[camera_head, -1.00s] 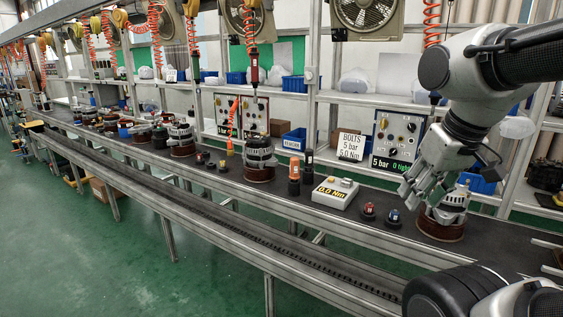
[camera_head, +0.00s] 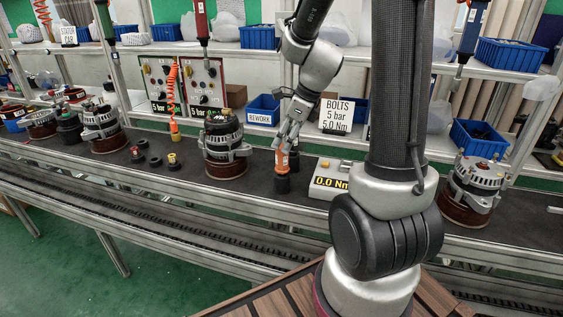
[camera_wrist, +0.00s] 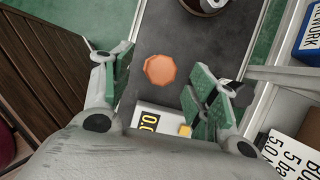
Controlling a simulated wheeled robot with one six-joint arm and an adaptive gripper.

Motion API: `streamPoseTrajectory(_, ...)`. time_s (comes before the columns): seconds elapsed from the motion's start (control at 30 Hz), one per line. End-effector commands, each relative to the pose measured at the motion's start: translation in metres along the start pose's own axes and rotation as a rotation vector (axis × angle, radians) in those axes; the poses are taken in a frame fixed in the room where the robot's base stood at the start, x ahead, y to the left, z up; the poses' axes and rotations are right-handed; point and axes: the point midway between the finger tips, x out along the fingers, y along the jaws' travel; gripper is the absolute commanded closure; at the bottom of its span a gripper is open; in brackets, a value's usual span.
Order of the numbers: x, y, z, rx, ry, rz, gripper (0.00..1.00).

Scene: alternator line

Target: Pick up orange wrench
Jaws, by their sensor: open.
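The orange wrench (camera_head: 282,163) stands upright on the dark bench, its lower end in a black base. In the wrist view its orange top (camera_wrist: 160,69) shows from above, between the spread fingers. My gripper (camera_head: 285,145) is just above the wrench, pointing down, with its fingers close around the top in the head view. In the wrist view my gripper (camera_wrist: 156,78) is open, with green pads apart on either side of the orange top. I cannot tell whether a finger touches it.
The BOLTS sign (camera_head: 337,115) and the blue REWORK bin (camera_head: 263,110) are behind.

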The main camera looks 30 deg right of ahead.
Motion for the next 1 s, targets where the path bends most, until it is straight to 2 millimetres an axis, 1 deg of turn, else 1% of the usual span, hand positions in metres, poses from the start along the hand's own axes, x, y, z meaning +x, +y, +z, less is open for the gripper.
streamPoseTrajectory(0.1,0.015,-0.002,-0.001,0.039,0.000,0.004,0.41)
streamPoseTrajectory(0.27,0.035,-0.002,-0.002,0.037,0.001,0.004,0.41)
streamPoseTrajectory(0.5,0.071,-0.004,-0.004,0.035,0.000,0.004,0.41)
streamPoseTrajectory(0.63,0.079,-0.004,-0.003,0.034,0.000,0.001,0.41)
streamPoseTrajectory(0.83,0.079,-0.004,-0.003,0.033,-0.001,0.001,0.41)
streamPoseTrajectory(0.97,0.079,-0.004,-0.003,0.033,-0.001,0.001,0.65)
streamPoseTrajectory(1.0,0.079,-0.004,-0.003,0.032,-0.001,0.001,0.72)
